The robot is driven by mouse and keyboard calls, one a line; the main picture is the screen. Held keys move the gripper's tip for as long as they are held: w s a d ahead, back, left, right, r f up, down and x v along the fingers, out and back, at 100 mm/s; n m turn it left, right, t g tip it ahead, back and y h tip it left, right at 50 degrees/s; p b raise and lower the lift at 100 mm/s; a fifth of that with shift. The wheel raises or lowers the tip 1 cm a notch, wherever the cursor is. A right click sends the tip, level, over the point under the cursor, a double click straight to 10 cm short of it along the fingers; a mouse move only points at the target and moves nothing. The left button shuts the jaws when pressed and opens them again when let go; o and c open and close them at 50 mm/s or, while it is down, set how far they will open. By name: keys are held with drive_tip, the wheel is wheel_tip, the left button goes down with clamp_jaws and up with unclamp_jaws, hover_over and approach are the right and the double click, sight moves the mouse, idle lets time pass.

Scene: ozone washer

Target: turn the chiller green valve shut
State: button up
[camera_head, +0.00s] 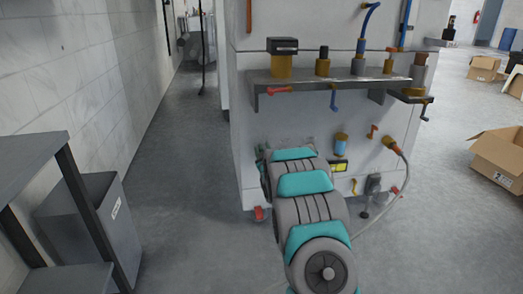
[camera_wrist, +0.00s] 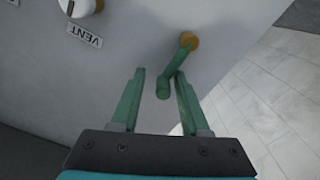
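The green valve shows in the wrist view: a green lever handle (camera_wrist: 171,73) with a rounded end, on a brass-coloured stem (camera_wrist: 189,40) set in a pale wall panel. My gripper (camera_wrist: 160,76) is open in front of it, with its two green fingers apart. The handle's lower end lies between the fingertips in the picture, closer to the right finger. I cannot tell whether that finger touches it. In the head view my arm reaches to the cabinet's lower front and hides the gripper and the green valve.
A panel labelled VENT (camera_wrist: 84,36) has a white knob (camera_wrist: 80,6). The washer cabinet (camera_head: 250,145) carries a metal shelf (camera_head: 330,79) with several fittings, a red handle (camera_head: 279,90) and a blue handle (camera_head: 334,99). A hose (camera_head: 403,172) hangs at right. A grey bin (camera_head: 90,225) stands left.

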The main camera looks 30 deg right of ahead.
drive_tip(key=shift+o, duration=0.3)
drive_tip(key=shift+a, duration=0.15)
drive_tip(key=shift+s, duration=0.1)
drive_tip(key=shift+s+a, duration=0.2)
drive_tip(key=shift+s, duration=0.3)
drive_tip(key=v, duration=0.6)
drive_tip(key=shift+s, duration=0.25)
